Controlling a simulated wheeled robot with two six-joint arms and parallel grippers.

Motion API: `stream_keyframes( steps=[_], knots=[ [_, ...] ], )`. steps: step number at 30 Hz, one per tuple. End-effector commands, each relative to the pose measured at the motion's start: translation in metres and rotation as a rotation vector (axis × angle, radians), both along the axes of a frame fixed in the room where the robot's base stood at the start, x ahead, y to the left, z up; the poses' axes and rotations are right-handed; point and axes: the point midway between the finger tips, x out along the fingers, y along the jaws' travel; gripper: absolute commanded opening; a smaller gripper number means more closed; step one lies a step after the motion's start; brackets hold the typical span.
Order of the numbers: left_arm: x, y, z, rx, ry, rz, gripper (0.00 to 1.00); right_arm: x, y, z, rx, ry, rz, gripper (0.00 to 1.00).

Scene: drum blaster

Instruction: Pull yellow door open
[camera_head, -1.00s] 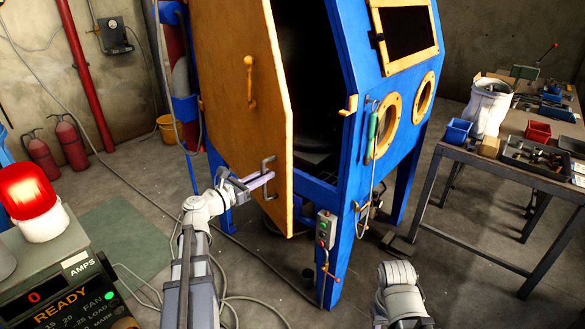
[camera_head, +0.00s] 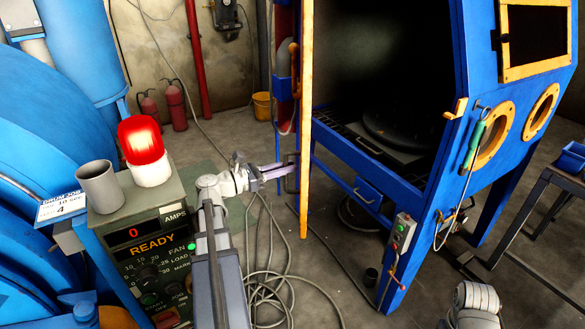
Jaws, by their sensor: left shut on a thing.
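The yellow door (camera_head: 305,130) of the blue cabinet stands wide open and shows nearly edge-on, as a narrow upright strip. The dark cabinet inside (camera_head: 380,75) is in plain view. My left gripper (camera_head: 285,173) is at the outer face of the door, low down, shut on the grey door handle. The handle is mostly hidden by the fingers and the steep angle.
A control box with a red lamp (camera_head: 143,145) and a grey cup (camera_head: 101,187) stands left of my left arm. Loose cables (camera_head: 270,285) lie on the floor. Fire extinguishers (camera_head: 175,105) and a yellow bucket (camera_head: 263,105) stand behind. A table (camera_head: 560,190) is at right.

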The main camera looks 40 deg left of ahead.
Motion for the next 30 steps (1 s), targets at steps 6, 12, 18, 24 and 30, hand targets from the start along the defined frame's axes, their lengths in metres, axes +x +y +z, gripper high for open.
stream_keyframes(
  steps=[6, 12, 18, 24, 30],
  knots=[
    [0.0001, 0.0003, -0.0001, 0.000, 0.000, 0.001, 0.00, 0.0000, 0.0000, 0.0000, 0.000, 0.000, 0.000, 0.42],
    [0.0003, 0.0002, 0.0000, 0.000, 0.000, 0.001, 0.30, 0.0000, 0.0000, 0.0000, 0.000, 0.000, 0.000, 0.42],
    [0.0004, 0.0001, 0.0000, 0.000, 0.000, 0.001, 0.47, 0.0000, 0.0000, 0.0000, 0.000, 0.000, 0.000, 0.42],
    [0.0004, 0.0001, 0.0002, 0.000, 0.000, 0.001, 0.47, 0.0000, 0.0000, 0.0002, 0.000, 0.000, 0.000, 0.42],
    [0.0004, 0.0001, 0.0069, 0.000, 0.000, 0.001, 0.47, 0.0000, 0.0000, 0.0068, 0.000, 0.000, 0.000, 0.42]
  ],
)
